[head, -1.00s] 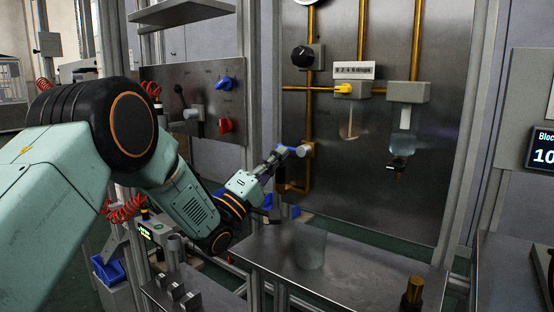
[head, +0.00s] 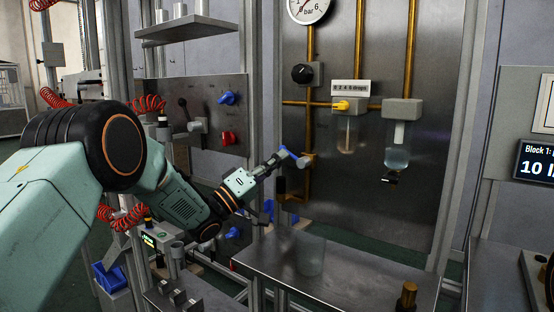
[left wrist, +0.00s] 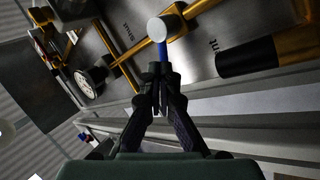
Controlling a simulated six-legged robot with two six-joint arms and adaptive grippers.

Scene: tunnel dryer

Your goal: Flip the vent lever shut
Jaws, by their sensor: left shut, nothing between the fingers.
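The vent lever (head: 290,153) appears to be the short blue handle with a pale end piece, at a brass pipe low on the left of the steel panel. In the head view the handle slants up to the left. My left gripper (head: 277,160) is shut and empty, its tips right beside the blue handle. In the left wrist view my left gripper (left wrist: 160,88) points at the blue handle of the lever (left wrist: 163,54), with a round grey end (left wrist: 157,29) beyond it. Whether the fingertips touch the handle I cannot tell. My right gripper is out of view.
Brass pipes carry a black knob (head: 302,74), a yellow-lever unit (head: 347,106) and a clear bowl (head: 397,157). A glass beaker (head: 311,256) stands on the steel table (head: 350,278) below. A metal post (head: 252,120) stands just left of the panel.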

